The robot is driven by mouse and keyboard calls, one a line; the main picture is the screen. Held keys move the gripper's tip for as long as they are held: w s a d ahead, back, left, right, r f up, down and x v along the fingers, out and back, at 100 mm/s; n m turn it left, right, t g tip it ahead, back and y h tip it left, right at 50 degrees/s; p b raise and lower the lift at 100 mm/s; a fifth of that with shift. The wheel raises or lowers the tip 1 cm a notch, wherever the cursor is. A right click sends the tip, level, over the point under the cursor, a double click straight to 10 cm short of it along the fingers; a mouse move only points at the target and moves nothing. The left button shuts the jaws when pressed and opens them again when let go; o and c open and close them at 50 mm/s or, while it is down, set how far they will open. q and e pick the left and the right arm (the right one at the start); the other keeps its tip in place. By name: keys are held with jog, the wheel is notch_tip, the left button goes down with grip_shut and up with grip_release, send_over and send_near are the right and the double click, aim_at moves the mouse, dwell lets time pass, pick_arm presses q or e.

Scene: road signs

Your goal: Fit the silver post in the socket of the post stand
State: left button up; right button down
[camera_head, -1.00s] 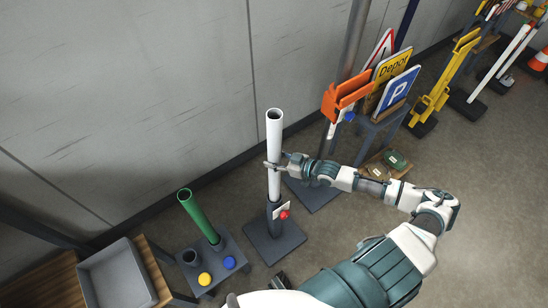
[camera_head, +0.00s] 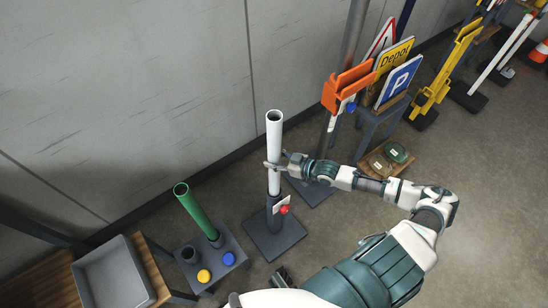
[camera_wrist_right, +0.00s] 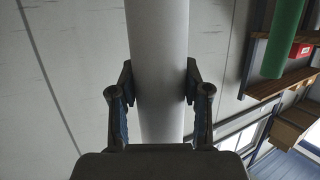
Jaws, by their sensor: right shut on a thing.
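The silver post (camera_head: 274,150) is a pale, hollow tube standing upright in the head view. My right gripper (camera_head: 272,166) is shut around it at about mid-height. The right wrist view shows the post (camera_wrist_right: 158,70) between both fingers (camera_wrist_right: 158,90). The post stand has a dark square base (camera_head: 289,236) and a short dark socket tube (camera_head: 273,222) with a red knob (camera_head: 285,210) and a small white tag. The post's lower end meets the socket in line with it; how deep it sits is hidden.
At left, a low stand (camera_head: 229,245) holds a green post (camera_head: 194,208) beside blue and yellow caps. A grey tray (camera_head: 112,275) is at bottom left. At right are an orange holder (camera_head: 347,88), signs (camera_head: 399,82) and a yellow stand (camera_head: 440,80). The wall is close behind.

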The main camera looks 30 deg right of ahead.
jog(key=shift+f, duration=0.15)
dwell(0.6)
jog(key=shift+c, duration=2.2)
grip_release()
jog(key=shift+f, duration=0.1)
jog(key=shift+s, duration=0.1)
jog(key=v, duration=1.1)
jog(key=shift+s+d, duration=0.2)
jog(key=shift+s, duration=0.1)
